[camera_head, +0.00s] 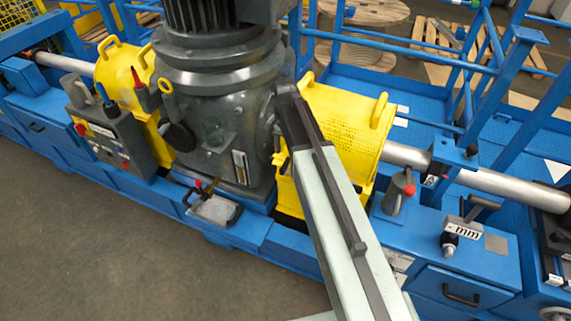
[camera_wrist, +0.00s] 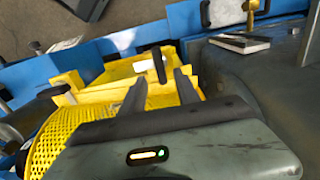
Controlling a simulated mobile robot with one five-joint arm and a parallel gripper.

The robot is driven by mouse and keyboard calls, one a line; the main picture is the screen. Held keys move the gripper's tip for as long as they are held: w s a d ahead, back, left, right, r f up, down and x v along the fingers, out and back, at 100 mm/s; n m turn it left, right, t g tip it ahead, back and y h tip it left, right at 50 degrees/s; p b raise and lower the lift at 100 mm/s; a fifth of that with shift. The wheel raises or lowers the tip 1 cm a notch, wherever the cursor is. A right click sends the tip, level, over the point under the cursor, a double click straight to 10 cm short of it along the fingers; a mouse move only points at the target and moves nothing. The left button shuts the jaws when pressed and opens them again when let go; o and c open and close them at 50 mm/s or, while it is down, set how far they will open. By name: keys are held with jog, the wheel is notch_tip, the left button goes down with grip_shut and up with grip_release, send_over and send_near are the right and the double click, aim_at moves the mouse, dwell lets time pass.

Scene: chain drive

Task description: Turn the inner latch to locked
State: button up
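The yellow mesh guard (camera_head: 338,130) stands right of the big grey motor, partly hidden by my arm. In the wrist view the guard (camera_wrist: 82,118) fills the left and middle. A dark latch lever (camera_wrist: 159,66) with a pale piece beside it stands on the guard's yellow edge, on the motor side; it seems to be the inner latch. Another dark, pale-ended latch (camera_wrist: 63,94) sits farther left. My gripper (camera_wrist: 161,78) is open, its two dark fingers apart, with the lever showing between and just beyond the tips. I cannot tell whether they touch. The head view hides the fingers.
The grey motor (camera_head: 215,110) stands close beside the guard; its housing (camera_wrist: 265,95) fills the wrist view's right. A red-knobbed lever (camera_head: 408,188) and a box marked "mm" (camera_head: 466,232) sit on the blue frame at right. Open floor (camera_head: 90,240) lies at lower left.

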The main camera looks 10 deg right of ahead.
aim_at(285, 163)
notch_tip(285, 163, down, 8)
jog(key=b, duration=0.7)
jog(key=shift+r, duration=0.2)
grip_shut()
